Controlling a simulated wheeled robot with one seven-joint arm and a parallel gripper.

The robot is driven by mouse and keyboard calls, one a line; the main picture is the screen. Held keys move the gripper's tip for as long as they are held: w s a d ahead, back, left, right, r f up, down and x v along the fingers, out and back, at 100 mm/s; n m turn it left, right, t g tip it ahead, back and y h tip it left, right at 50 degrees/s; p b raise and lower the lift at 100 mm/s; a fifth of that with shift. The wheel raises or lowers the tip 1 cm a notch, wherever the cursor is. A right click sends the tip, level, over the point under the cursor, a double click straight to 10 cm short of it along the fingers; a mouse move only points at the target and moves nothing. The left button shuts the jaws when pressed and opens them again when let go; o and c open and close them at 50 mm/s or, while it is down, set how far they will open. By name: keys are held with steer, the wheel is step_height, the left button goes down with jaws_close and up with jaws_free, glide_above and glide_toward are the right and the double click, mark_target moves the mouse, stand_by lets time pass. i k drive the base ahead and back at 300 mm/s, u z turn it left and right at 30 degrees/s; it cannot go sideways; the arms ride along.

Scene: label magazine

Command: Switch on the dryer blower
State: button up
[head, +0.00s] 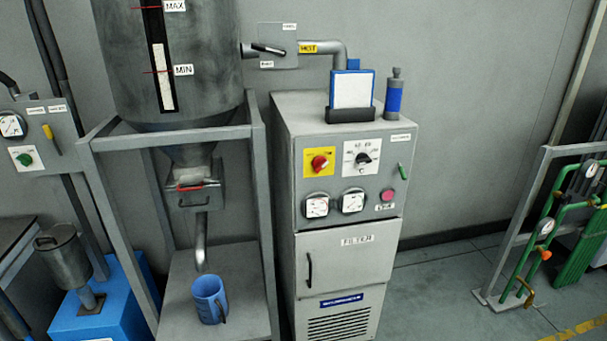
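The dryer cabinet (285,198), a grey upright box, stands in the middle of the head view. Its front panel carries a red rotary knob (319,162) on a yellow plate and a black dial (363,159) on a white scale plate. A small green lever (402,172) sits tilted at the panel's right, under a small label too small to read. Below are two round gauges (317,207) (352,202) and a pinkish-red round button or lamp (387,195). I cannot tell which control is the blower's. My gripper is not in view.
A hopper (205,65) on a grey frame (262,205) stands left, with a blue mug (209,300) below its spout. A lever plate (278,47) and pipe marked HOT (327,48) are above. Green pipework (535,240) stands right. Floor right of the cabinet is clear.

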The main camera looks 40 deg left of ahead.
mark_target(401, 169)
steer(key=u, duration=0.6)
steer(key=i, duration=1.25)
steer(key=u, duration=0.4)
